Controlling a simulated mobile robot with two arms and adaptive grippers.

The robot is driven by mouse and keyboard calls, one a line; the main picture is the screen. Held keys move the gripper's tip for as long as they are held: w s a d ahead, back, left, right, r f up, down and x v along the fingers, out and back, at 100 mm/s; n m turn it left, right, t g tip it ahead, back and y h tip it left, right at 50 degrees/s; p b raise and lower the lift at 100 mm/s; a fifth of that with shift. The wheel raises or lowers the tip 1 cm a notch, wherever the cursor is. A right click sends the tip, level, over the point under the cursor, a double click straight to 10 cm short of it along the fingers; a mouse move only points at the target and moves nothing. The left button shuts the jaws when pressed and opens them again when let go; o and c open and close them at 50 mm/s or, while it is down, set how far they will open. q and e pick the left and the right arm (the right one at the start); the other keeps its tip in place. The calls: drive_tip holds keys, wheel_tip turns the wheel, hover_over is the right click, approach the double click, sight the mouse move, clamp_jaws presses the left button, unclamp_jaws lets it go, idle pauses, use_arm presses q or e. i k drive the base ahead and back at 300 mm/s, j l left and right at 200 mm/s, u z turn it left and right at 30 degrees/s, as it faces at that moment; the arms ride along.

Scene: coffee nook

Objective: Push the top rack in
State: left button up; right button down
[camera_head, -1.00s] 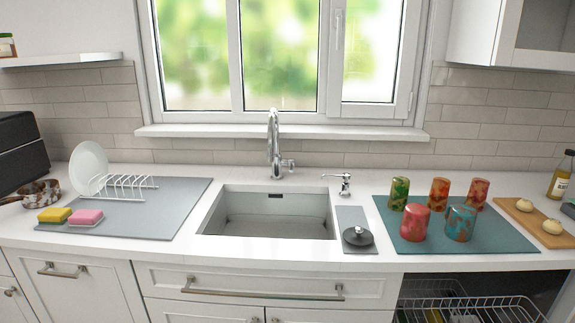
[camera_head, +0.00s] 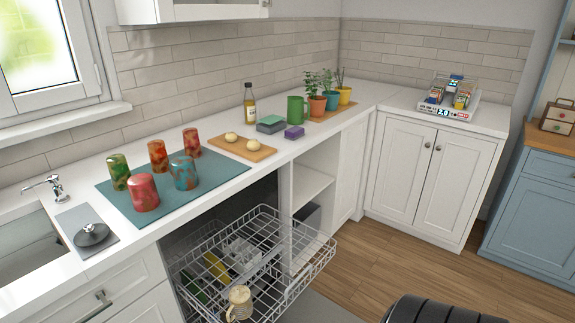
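The white wire top rack (camera_head: 312,262) sticks out from the dark opening under the counter, at the lower middle of the head view. A beige mug (camera_head: 239,300), a yellow item (camera_head: 216,266) and clear glass-like items show inside or through its wires. I cannot tell which of them stand in this rack and which lie below it. The rack's near left part runs close to the bottom picture edge. Neither of my grippers is in view.
Patterned cups stand on a teal mat (camera_head: 112,193) above the opening. A cutting board (camera_head: 262,155) with two buns lies beside it. Open wood floor (camera_head: 385,265) lies right of the rack. A black ribbed shape (camera_head: 440,310) shows at the bottom edge.

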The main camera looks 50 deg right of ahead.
sight(243, 280)
drive_tip(key=z, duration=1.6)
